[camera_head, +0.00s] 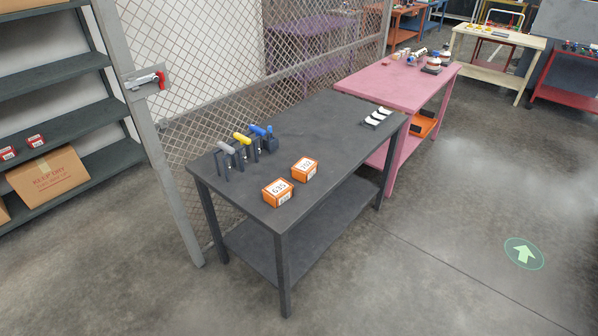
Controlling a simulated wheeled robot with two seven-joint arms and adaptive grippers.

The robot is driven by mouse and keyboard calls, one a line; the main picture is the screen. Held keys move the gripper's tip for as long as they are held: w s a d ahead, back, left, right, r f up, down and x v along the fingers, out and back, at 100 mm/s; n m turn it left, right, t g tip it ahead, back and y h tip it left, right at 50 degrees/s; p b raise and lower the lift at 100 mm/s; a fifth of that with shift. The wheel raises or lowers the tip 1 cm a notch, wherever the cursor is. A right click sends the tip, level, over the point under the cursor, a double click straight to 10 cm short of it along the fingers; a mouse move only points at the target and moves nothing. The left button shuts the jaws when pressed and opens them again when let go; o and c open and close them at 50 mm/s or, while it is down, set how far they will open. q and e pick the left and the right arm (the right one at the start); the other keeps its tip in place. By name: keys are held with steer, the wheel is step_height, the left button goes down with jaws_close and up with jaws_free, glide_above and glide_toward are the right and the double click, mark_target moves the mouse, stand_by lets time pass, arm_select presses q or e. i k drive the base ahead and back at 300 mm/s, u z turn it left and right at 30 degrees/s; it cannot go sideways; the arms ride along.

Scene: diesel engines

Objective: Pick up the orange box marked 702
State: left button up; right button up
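Two small orange boxes with white labels sit on the dark grey table (325,118), near its front edge. The right, farther box (305,170) has a label that seems to read 702, though it is small and tilted. The left, nearer box (277,192) has a label that looks like 635. The two boxes are close together but apart. Neither of my grippers shows in the head view.
A rack of tools with grey, yellow and blue handles (243,142) stands behind the boxes. White-topped parts (378,117) lie at the table's far right end. A pink table (385,83) adjoins it. A mesh fence (215,65) stands behind. The floor in front is clear.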

mark_target(305, 167)
steer(key=u, duration=0.35)
steer(key=i, duration=0.45)
steer(key=u, duration=0.7)
steer(key=i, duration=1.35)
steer(key=z, duration=0.45)
